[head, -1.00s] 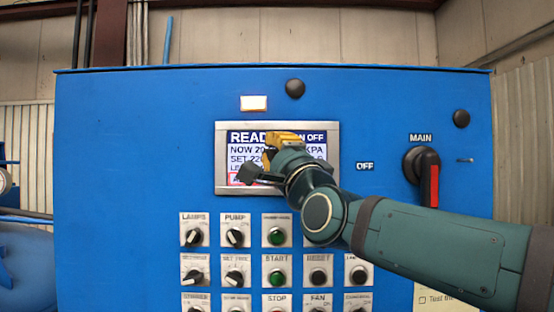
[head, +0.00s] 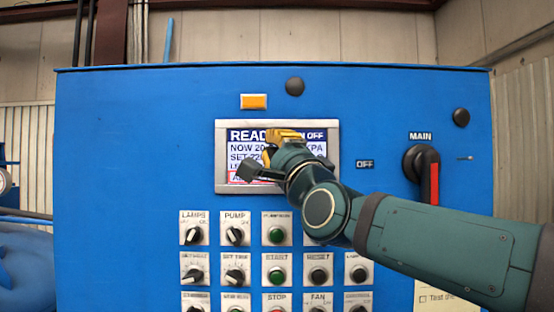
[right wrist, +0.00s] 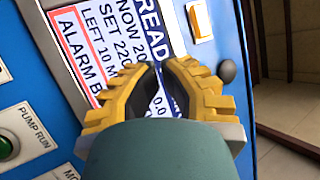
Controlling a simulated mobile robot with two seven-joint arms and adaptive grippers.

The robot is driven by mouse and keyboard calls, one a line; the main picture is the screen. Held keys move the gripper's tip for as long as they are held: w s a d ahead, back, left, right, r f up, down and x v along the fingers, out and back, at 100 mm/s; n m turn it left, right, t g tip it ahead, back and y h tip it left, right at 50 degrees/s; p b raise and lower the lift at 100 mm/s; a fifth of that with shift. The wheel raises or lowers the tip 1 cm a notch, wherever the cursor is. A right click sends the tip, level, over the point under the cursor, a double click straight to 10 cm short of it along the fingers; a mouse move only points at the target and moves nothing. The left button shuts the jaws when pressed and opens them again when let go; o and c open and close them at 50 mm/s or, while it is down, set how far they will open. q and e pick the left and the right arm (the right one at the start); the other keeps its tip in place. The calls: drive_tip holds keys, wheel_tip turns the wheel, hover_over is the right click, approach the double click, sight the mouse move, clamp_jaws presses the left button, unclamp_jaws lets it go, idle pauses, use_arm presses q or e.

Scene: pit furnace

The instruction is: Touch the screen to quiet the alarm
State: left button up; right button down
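The screen (head: 222,160) is a grey-framed display on the blue panel, with "READ…", "NOW 20…" and "SET 22…" lines. A red alarm line (right wrist: 74,58) shows in the right wrist view. My right gripper (right wrist: 158,68) has yellow fingers with dark pads, brought together at the tips with nothing held between them. I cannot tell whether the fingertips touch the glass. My left gripper is not in view.
An amber lamp (head: 254,102) sits above the screen, with a black round knob (head: 295,87) beside it. Rows of knobs and buttons, including a green start button (head: 277,276), lie below. A red-handled main switch (head: 428,180) is at the right.

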drive_tip(key=shift+s, duration=0.2)
drive_tip(key=s, duration=0.5)
idle(0.5)
idle(0.6)
